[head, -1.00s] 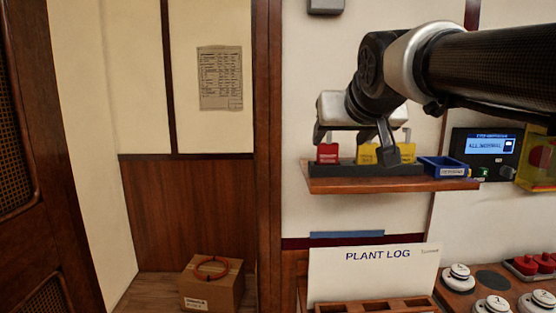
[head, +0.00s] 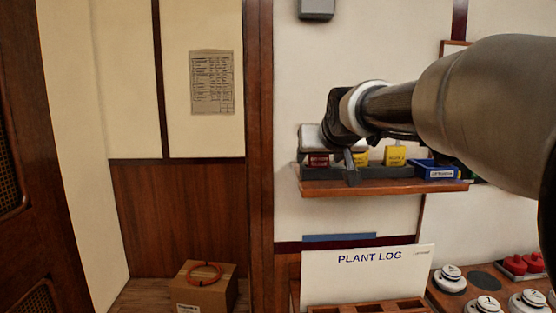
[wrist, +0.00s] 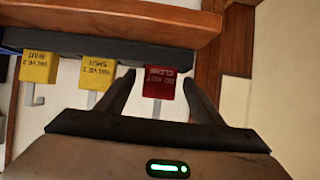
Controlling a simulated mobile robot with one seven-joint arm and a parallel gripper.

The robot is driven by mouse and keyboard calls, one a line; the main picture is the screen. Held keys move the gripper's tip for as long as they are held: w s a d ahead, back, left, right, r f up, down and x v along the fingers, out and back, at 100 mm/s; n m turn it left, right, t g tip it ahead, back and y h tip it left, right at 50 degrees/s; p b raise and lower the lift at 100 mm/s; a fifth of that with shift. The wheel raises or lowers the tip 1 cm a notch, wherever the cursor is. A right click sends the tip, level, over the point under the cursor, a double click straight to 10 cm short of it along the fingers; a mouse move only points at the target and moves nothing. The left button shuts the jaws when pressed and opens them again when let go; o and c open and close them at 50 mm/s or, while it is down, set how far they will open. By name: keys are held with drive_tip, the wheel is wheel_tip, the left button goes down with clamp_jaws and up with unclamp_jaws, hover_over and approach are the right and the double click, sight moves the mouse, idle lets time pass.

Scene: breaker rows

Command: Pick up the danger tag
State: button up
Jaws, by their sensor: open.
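The danger tag (wrist: 159,82) is a small red block with "DO NOT CLOSE" lettering, upside down in the wrist view. It sits in the dark rack (wrist: 110,48) on the shelf. In the head view the red tag (head: 318,160) is partly covered by my gripper. In the wrist view my gripper (wrist: 159,77) is open, with one finger on either side of the red tag. I see gaps between the tag and the fingers, so it is not clamped.
Two yellow valve tags (wrist: 98,74) (wrist: 40,66) stand in the same rack beside the red one. A blue tray (head: 435,169) sits at the right end of the wooden shelf (head: 385,187). A plant log board (head: 368,275) stands below.

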drive_tip(key=shift+c, duration=0.4)
drive_tip(key=c, duration=1)
drive_tip(key=shift+c, duration=0.4)
drive_tip(key=shift+r, duration=0.15)
